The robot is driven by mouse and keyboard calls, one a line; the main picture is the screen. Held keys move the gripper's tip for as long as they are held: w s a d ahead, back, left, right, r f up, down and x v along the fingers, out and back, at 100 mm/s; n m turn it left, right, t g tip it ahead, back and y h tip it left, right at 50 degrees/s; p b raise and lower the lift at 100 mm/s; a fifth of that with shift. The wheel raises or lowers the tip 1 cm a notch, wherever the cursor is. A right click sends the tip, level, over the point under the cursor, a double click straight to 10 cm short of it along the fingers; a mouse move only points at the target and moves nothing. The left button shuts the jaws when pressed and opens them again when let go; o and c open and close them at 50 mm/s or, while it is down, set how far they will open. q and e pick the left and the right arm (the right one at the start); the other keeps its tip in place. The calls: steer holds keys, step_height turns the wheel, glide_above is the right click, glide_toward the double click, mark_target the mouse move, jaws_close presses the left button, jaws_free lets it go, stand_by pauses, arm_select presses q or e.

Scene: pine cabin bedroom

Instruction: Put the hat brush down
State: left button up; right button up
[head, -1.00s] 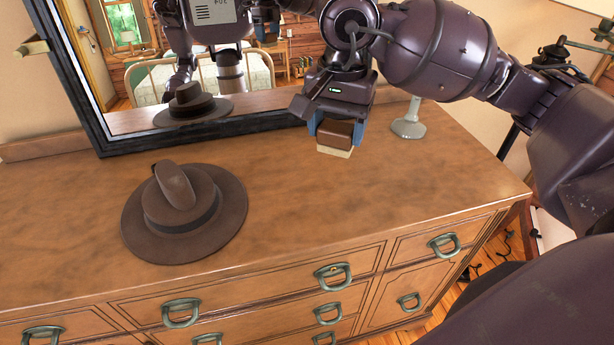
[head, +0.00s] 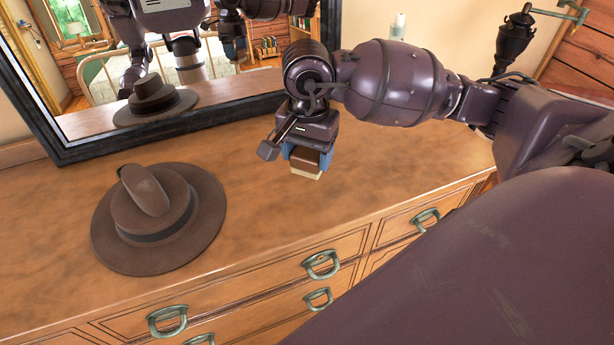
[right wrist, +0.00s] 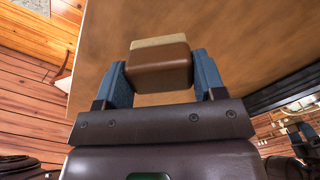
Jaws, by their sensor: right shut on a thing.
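The hat brush (head: 305,161) has a brown body and pale bristles on its underside. My right gripper (head: 304,158) is shut on it, with a blue finger on each side, over the dresser top. In the right wrist view the brush (right wrist: 160,68) sits between the fingers of the gripper (right wrist: 160,75). The bristles face the wooden dresser top (head: 255,200); I cannot tell whether they touch it. A brown felt hat (head: 158,215) lies on the dresser at the left, apart from the brush. My left gripper is not directly in view.
A dark-framed mirror (head: 180,135) stands along the back of the dresser and reflects the hat and my body. Drawers with metal handles (head: 321,265) face the front. The dresser top between hat and brush is clear.

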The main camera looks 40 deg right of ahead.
step_height(320, 180, down, 2)
steer(key=shift+f, duration=0.2)
step_height(320, 180, down, 4)
steer(key=shift+f, duration=0.1)
steer(key=shift+f, duration=0.1)
steer(key=o, duration=0.4)
steer(key=shift+b, duration=0.3)
steer(key=o, duration=0.5)
